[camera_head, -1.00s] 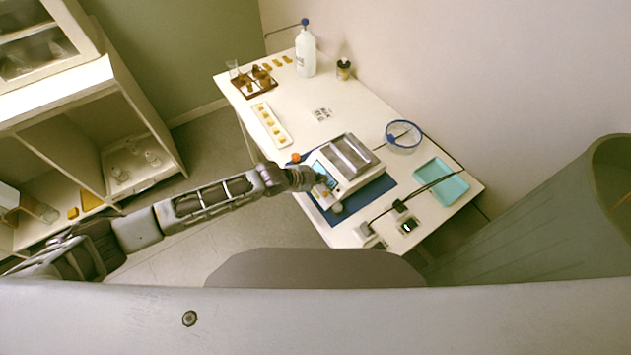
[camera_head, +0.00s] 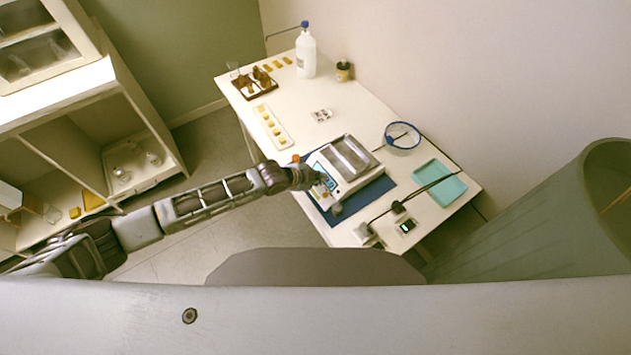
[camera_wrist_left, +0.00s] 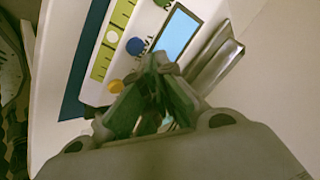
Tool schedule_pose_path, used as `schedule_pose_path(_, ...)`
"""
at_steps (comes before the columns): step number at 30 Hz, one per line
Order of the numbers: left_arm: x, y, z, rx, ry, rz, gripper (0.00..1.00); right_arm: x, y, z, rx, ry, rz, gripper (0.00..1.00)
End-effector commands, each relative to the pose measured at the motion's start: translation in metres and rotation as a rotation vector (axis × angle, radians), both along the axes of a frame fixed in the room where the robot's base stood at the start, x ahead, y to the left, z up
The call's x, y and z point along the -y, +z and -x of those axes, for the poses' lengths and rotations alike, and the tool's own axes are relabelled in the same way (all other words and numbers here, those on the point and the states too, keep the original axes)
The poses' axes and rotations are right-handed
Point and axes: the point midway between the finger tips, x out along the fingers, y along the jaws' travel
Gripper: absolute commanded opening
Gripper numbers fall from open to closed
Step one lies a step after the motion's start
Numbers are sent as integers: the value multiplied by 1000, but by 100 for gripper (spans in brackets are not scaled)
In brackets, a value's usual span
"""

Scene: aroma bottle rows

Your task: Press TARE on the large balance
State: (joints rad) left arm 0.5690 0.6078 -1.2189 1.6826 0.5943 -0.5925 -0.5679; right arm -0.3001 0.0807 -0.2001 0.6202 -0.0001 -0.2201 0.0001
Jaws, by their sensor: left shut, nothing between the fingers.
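The large balance (camera_head: 344,172) is a white box with a metal pan on top, standing on a dark blue mat (camera_head: 381,188). Its front panel faces the left side of the head view. In the left wrist view the panel shows a light blue display (camera_wrist_left: 178,34), a blue button (camera_wrist_left: 135,46), an orange button (camera_wrist_left: 115,86) and a yellow-green strip. My left gripper (camera_head: 319,185) is shut and empty, with its fingertips at the panel close to the display. I cannot tell whether they touch it. The fingers (camera_wrist_left: 158,66) hide part of the panel. My right gripper is not in view.
A small black-screened device (camera_head: 406,226) and cables lie right of the balance, with a teal tray (camera_head: 440,184) and a blue-rimmed bowl (camera_head: 402,136) behind. A white bottle (camera_head: 305,54) and a brown vial rack (camera_head: 254,84) stand at the table's far end.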

Motion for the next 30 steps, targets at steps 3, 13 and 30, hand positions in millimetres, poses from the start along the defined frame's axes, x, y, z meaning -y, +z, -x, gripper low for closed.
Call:
schedule_pose_path(3, 0, -1, 0, 0, 0, 0, 0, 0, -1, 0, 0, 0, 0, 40)
schedule_pose_path(13, 0, 6, 0, 0, 0, 0, 0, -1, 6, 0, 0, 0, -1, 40)
schedule_pose_path(30, 0, 41, 0, 0, 0, 0, 0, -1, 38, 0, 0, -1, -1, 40)
